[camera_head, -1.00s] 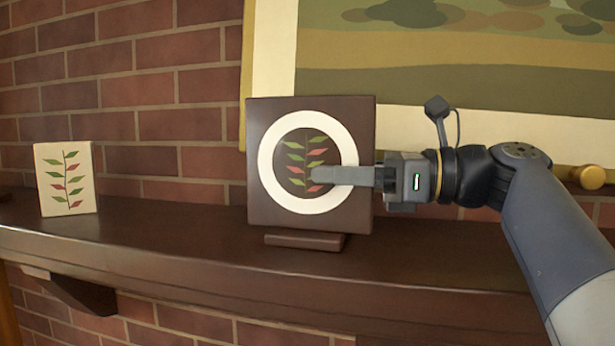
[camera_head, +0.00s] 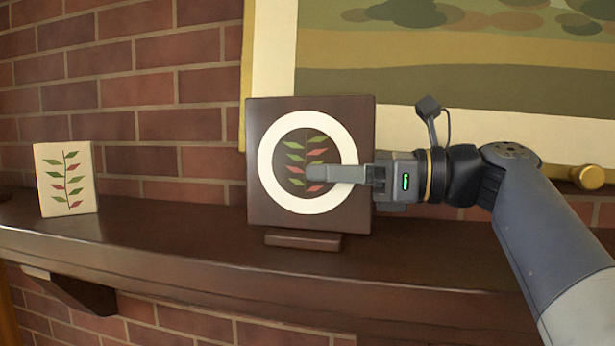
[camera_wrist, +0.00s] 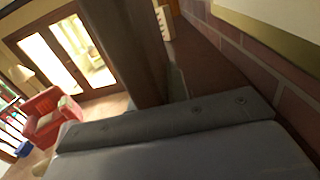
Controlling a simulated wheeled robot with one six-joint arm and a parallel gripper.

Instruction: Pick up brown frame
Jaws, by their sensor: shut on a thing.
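The brown frame (camera_head: 262,212) is a dark square panel with a white ring and a leafy sprig in its middle. It stands upright on the mantel shelf in the head view, with a small brown foot at its base. My gripper (camera_head: 318,173) reaches in from the right and is shut on the frame's right side. One finger lies across the front face; the other is hidden behind the frame. In the wrist view, the frame (camera_wrist: 128,50) shows edge-on as a dark brown slab by the grey finger.
A cream frame (camera_head: 66,180) with a similar sprig stands to the left on the dark wooden mantel (camera_head: 150,240). A brick wall (camera_head: 150,70) is close behind. A large picture (camera_head: 460,70) hangs above right. The mantel between the two frames is clear.

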